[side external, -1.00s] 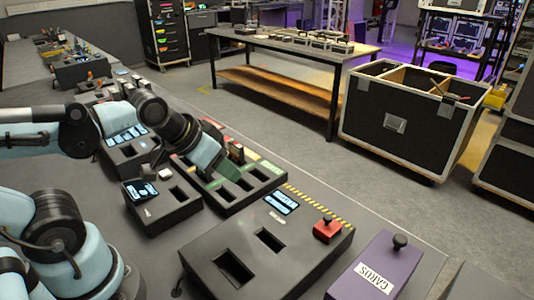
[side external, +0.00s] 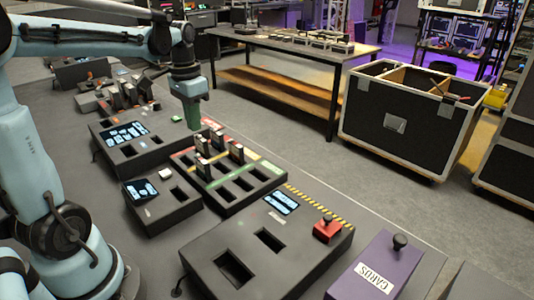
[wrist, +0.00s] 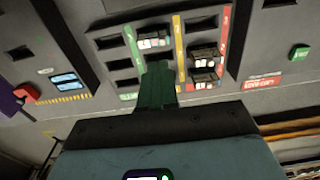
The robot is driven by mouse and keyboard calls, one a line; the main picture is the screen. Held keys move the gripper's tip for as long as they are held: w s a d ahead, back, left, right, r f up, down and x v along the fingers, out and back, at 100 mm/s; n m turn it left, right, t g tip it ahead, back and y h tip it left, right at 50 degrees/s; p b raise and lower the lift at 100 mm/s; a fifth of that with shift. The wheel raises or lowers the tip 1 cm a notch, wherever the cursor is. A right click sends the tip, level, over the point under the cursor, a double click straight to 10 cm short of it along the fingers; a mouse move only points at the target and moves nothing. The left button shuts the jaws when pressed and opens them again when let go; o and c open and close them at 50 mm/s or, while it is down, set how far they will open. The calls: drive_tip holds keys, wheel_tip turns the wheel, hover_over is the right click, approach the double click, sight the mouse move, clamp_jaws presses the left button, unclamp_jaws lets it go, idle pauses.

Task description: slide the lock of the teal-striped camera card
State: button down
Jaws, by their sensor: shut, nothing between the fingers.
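Several upright camera cards stand in the slotted tray (side external: 232,193), among them a front card (side external: 202,168), a right card (side external: 237,151) and a rear card (side external: 218,139). In the wrist view a card by the green strip (wrist: 153,42) and two by the red strip, one above (wrist: 205,56) and one below (wrist: 204,79), show small light faces. I cannot tell which has a teal stripe, nor how any lock stands. My gripper (side external: 193,124), with green fingers, is shut and empty, pointing down behind the cards. Its fingers (wrist: 157,85) cover part of the tray in the wrist view.
A dark console with a screen (side external: 124,133) stands left of the tray, a smaller one (side external: 142,189) in front of it. A slotted box with a red lever (side external: 327,229) and a purple CARDS box (side external: 376,268) are at the front right.

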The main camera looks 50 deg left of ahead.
drive_tip(key=shift+a+f, duration=0.15)
drive_tip(key=shift+a, duration=0.35)
approach(203, 172)
drive_tip(key=shift+w+a+f, duration=0.3)
drive_tip(key=shift+a+f, duration=0.2)
drive_tip(key=shift+a, duration=0.35)
drive_tip(key=shift+w+a+f, duration=0.25)
drive_tip(key=shift+a+f, duration=0.3)
drive_tip(key=shift+a, duration=0.35)
drive_tip(key=shift+f, duration=0.65)
idle(0.8)
drive_tip(key=shift+r, duration=0.15)
idle(0.3)
drive_tip(key=shift+a, duration=0.4)
idle(0.4)
idle(0.6)
idle(0.4)
drive_tip(key=shift+a, duration=0.2)
idle(0.4)
drive_tip(key=shift+f, duration=0.4)
idle(0.8)
